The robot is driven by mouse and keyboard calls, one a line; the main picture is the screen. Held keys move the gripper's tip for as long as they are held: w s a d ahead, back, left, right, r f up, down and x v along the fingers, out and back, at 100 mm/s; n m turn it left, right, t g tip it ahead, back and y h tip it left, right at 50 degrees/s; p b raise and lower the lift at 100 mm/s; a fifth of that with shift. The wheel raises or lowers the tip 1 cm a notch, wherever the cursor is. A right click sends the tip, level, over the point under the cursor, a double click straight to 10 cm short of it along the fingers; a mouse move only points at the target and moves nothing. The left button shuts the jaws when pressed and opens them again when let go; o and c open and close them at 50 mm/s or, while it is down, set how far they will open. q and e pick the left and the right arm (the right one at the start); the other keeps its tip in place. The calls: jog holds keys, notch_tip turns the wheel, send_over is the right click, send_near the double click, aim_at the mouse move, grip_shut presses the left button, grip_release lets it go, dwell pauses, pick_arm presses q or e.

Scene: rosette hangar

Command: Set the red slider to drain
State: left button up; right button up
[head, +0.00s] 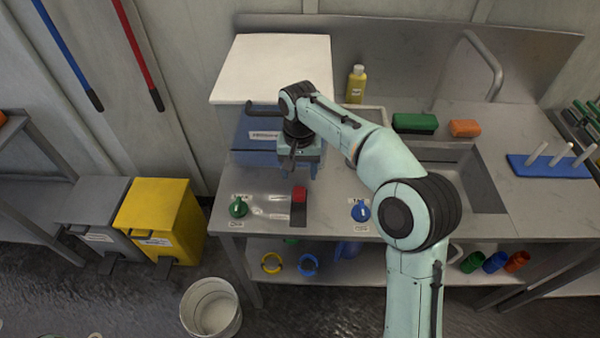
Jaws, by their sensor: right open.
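The red slider (300,193) is a small red block on a dark upright track (298,215) at the front of the steel counter. It sits at the track's upper end in the picture, with the dark strip below it. Any marking for drain is too small to read. My right gripper (300,172) reaches in from the lower right and points down just behind the slider, open and apart from it as far as I can see. Its body hides part of the blue-fronted box behind it. My left gripper is not in view.
A green knob (238,208) and a blue knob (361,211) flank the slider on the counter (420,225). A white-lidded box (270,65) with a dark handle stands behind. A yellow bottle (356,84) and a sink (470,180) are farther back and right.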

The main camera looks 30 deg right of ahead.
aim_at(299, 190)
jog(key=shift+f, duration=0.2)
jog(key=f, duration=0.3)
jog(key=f+b, duration=0.1)
jog(key=f, duration=0.1)
jog(key=shift+s+a+f, duration=0.15)
jog(key=shift+s+f, duration=0.05)
jog(key=shift+f, duration=0.2)
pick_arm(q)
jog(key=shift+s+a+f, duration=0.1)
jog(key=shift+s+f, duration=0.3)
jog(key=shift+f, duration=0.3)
pick_arm(e)
jog(key=shift+f, duration=0.55)
